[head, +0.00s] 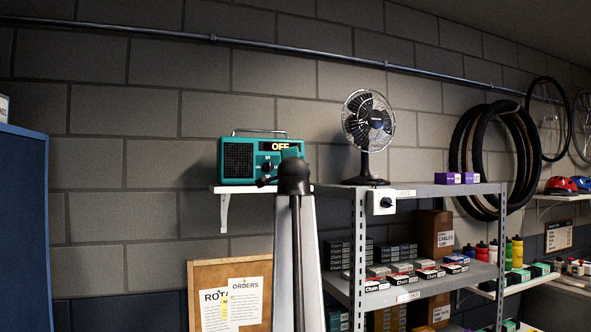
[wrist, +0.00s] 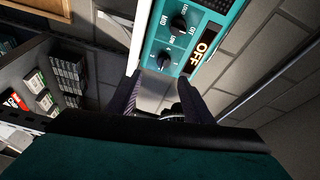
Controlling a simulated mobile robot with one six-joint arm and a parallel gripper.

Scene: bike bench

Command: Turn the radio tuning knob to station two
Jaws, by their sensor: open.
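The teal radio (head: 238,161) stands on a small white wall shelf (head: 224,190), its display (head: 280,146) reading OFF. The wrist view shows the radio's front (wrist: 222,22) tilted, with two black knobs. The upper knob (wrist: 179,22) has word labels around it, among them OFF, MID and LOUD. The lower knob (wrist: 163,60) has small number marks that I cannot read clearly. My gripper (wrist: 160,78) is open and empty, its two fingertips on either side of the lower knob's line; I cannot tell whether they touch it. In the head view my arm hides the radio's lower right.
A black desk fan (head: 367,130) stands right of the radio on a grey metal shelf unit (head: 440,190) with several boxes. A small white switch box (head: 381,202) is on the shelf's front. A cork board (head: 208,275) hangs below. The wall left of the radio is clear.

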